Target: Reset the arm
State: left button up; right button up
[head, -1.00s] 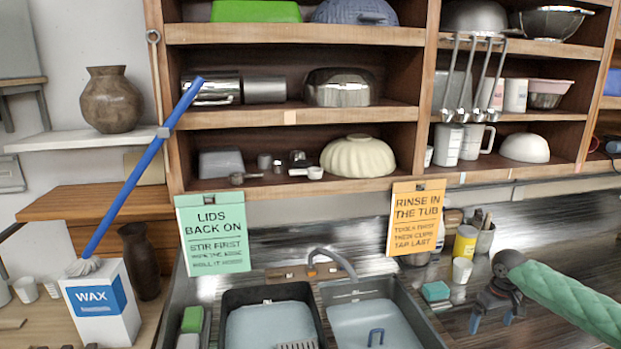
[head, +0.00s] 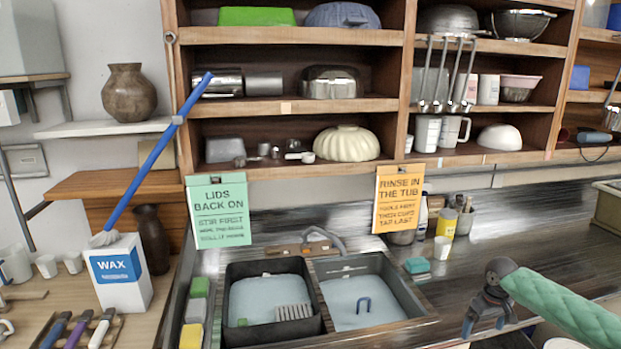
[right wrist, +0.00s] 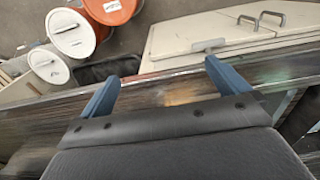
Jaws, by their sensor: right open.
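My right gripper (head: 484,325) is at the lower right of the head view, on an arm in a green quilted sleeve. Its two blue fingers are apart with nothing between them. In the right wrist view the open fingers (right wrist: 162,82) reach over the dark counter edge, and they touch nothing that I can see. My left gripper and left arm are not in view.
A double sink (head: 313,262) with water is set in the counter, left of my right gripper. White-lidded buckets (right wrist: 72,36) and a pale cabinet (right wrist: 215,42) lie beyond the counter edge. Shelves (head: 290,110) hang above. The counter (head: 570,222) behind the gripper is mostly clear.

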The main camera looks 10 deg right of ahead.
jog(key=s+a+f+t+b, duration=0.1)
jog(key=s+a+f+b, duration=0.15)
jog(key=a+f, duration=0.75)
jog(key=s+a+f+b, duration=0.2)
jog(key=s+f, duration=0.1)
jog(key=f, duration=1.5)
jog(key=s+a+f+t+b, duration=0.1)
jog(key=s+a+f+b, duration=0.35)
jog(key=f, duration=0.95)
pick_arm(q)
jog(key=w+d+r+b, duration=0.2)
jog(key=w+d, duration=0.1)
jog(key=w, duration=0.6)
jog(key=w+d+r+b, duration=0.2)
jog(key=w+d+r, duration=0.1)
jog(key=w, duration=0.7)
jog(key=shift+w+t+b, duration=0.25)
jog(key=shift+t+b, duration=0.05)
pick_arm(e)
jog(key=s+a+f, duration=1)
jog(key=s+f, duration=0.4)
jog(key=s, duration=0.1)
jog(key=s+a+f+n, duration=0.1)
jog(key=s+a+f, duration=1)
jog(key=s+f, duration=0.4)
jog(key=shift+s+a+f, duration=0.25)
jog(key=shift+s, duration=0.5)
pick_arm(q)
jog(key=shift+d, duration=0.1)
